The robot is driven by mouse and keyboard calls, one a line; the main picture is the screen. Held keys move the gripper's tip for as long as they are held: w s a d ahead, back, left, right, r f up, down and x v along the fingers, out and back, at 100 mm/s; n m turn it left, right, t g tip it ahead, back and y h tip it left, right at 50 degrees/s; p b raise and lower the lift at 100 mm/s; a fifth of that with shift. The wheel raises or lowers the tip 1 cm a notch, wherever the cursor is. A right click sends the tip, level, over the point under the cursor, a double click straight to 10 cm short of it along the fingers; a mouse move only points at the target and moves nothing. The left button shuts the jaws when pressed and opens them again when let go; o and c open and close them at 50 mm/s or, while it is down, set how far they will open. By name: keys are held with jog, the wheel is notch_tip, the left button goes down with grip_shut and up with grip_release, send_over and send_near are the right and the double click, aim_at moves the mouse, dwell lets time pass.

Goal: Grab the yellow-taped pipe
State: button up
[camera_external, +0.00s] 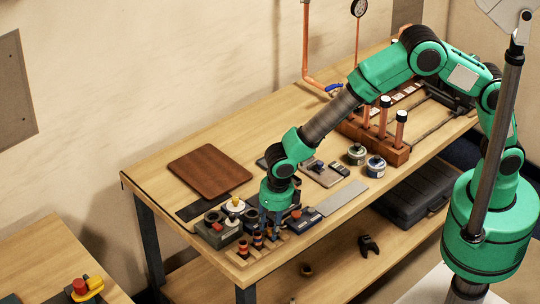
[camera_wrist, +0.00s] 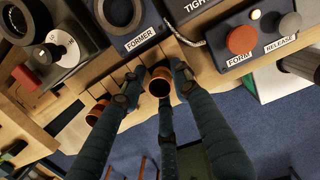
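Several short copper pipes with dark bands stand in a wooden rack (camera_external: 262,250) at the bench's near left corner. One copper pipe (camera_wrist: 159,86), seen end-on with a dark opening, is between my fingertips in the wrist view. Another copper pipe (camera_wrist: 97,113) is to its left, outside the fingers. No yellow tape can be made out on either. My gripper (camera_external: 272,222) points down at the rack; in the wrist view my gripper (camera_wrist: 157,88) has its fingers spread on both sides of the middle pipe. Narrow gaps seem to remain, though contact is hard to tell.
A control box with red FORM and grey RELEASE buttons (camera_wrist: 258,35) is right of the fingers. The FORMER unit (camera_wrist: 133,22) stands behind. A brown board (camera_external: 210,172) lies farther back. A wooden block with taller copper pipes (camera_external: 400,137) stands to the right.

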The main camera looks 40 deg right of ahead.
grip_shut()
jog(key=shift+r, duration=0.15)
jog(key=shift+r, duration=0.5)
jog(key=shift+s+d+r+p, duration=0.15)
jog(key=shift+d+r, duration=0.05)
jog(key=shift+r, duration=0.4)
jog(key=shift+s+d+r+p, duration=0.15)
jog(key=shift+r, duration=0.4)
jog(key=s+d+r+p, duration=0.1)
jog(key=s+d, duration=0.8)
jog(key=d, duration=0.3)
jog(key=shift+r, duration=0.2)
jog(key=shift+s, duration=0.1)
